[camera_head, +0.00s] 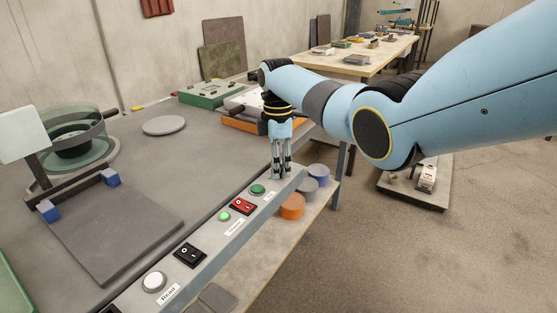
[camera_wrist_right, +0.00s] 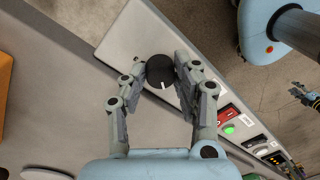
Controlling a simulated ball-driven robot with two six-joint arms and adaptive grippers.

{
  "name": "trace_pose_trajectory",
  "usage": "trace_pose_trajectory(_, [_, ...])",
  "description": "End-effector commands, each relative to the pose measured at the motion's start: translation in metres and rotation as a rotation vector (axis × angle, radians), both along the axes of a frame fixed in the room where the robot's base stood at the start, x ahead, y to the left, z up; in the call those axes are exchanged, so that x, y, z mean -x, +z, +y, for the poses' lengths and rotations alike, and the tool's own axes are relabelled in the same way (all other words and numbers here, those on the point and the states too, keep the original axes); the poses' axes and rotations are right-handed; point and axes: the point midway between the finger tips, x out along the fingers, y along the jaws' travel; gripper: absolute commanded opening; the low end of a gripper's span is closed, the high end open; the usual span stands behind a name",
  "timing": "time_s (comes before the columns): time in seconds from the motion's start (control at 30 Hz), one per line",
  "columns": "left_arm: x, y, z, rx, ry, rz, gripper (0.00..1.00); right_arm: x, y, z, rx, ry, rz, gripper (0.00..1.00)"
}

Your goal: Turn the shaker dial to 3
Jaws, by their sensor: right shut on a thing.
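The shaker dial (camera_wrist_right: 160,70) is a round black knob with a short white mark, on the front control panel. In the right wrist view its mark points toward the bottom of the picture; no numbers can be read around it. My right gripper (camera_wrist_right: 154,82) is shut on the dial, with fingers on both sides of it. In the head view the right gripper (camera_head: 281,175) points straight down at the panel's far end, and its fingers hide the dial. What looks like my left gripper (camera_wrist_right: 304,96) shows small at the right wrist view's edge; its jaws are unclear.
The panel also carries a green button (camera_head: 257,189), a red switch (camera_head: 243,206), a black switch (camera_head: 190,254) and a white button (camera_head: 154,281). A glass vessel (camera_head: 75,140) stands at the left. Orange (camera_head: 292,206) and grey round pieces sit on the shelf below.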

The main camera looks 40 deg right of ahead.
Motion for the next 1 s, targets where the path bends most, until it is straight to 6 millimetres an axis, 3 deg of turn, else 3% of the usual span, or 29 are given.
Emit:
trace_pose_trajectory(0.3, [-0.004, 0.026, 0.0, 0.0, 0.0, -0.006, 0.4, 0.001, 0.003, 0.0, -0.001, -0.291, 0.003, 0.0])
trace_pose_trajectory(1.0, [-0.007, 0.058, 0.0, 0.0, 0.0, -0.012, 0.4, 0.001, 0.002, -0.001, 0.001, -0.955, 0.001, 0.0])
